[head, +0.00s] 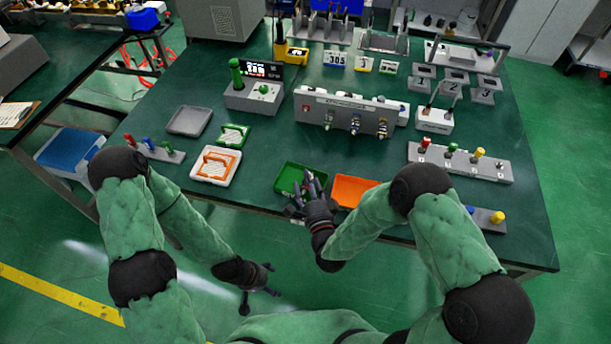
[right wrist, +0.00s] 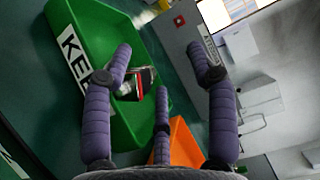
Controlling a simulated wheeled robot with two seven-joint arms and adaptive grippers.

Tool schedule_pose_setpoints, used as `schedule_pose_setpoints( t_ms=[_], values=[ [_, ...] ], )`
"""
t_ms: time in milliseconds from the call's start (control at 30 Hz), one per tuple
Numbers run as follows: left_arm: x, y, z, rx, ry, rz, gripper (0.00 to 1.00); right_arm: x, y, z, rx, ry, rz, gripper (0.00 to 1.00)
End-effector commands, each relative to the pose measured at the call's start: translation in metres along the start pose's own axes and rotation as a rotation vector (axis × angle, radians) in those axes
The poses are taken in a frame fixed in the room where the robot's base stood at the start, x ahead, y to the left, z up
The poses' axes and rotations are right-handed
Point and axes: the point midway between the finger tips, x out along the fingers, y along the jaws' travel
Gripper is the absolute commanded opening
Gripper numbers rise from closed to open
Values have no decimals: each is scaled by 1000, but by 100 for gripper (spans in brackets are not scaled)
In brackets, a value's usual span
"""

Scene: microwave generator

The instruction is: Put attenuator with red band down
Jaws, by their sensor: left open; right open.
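The green tray (head: 290,178) stands near the front edge of the table. In the right wrist view the green tray (right wrist: 98,35) bears a white label of which "KEE" reads. A small metallic attenuator with a red band (right wrist: 143,82) shows against the tray in the right wrist view, partly behind a finger. It seems to lie in the tray; contact is hard to tell. My right gripper (head: 311,188) is over the tray, and its spread fingers (right wrist: 160,62) are apart from each other around the attenuator. My left gripper (head: 268,280) is open and empty, low in front of the table.
An orange tray (head: 355,190) stands right of the green one. A white box with an orange frame (head: 215,165) and a grey tray (head: 190,121) are to the left. A panel with connectors (head: 345,110) stands behind. A rack with coloured knobs (head: 460,162) is at the right.

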Motion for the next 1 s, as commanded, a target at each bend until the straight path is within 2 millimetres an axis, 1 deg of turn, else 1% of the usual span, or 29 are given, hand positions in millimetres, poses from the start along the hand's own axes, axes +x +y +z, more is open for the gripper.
schedule_pose_setpoints(
  t_ms=[33, 100, 300, 500, 700, 1000],
  values=[
    [-3, 1, 0, 0, -1, 0, 78, -13, 0, 0, 1, -1, 6, 59],
    [-6, 2, 1, 0, -1, 0, 78, -28, 0, 0, 0, 0, 3, 59],
    [-12, 4, 1, 0, -1, 0, 78, -66, -2, 0, -1, 0, -4, 59],
    [-14, 5, 1, 0, -1, 0, 78, -91, -2, 0, -1, 0, -8, 59],
    [-15, 5, 1, 0, -1, 0, 78, -100, -3, 0, -1, -1, -12, 59],
    [-15, 5, 1, 0, -1, 0, 78, -100, -3, 0, -2, -1, -12, 59]
  ],
)
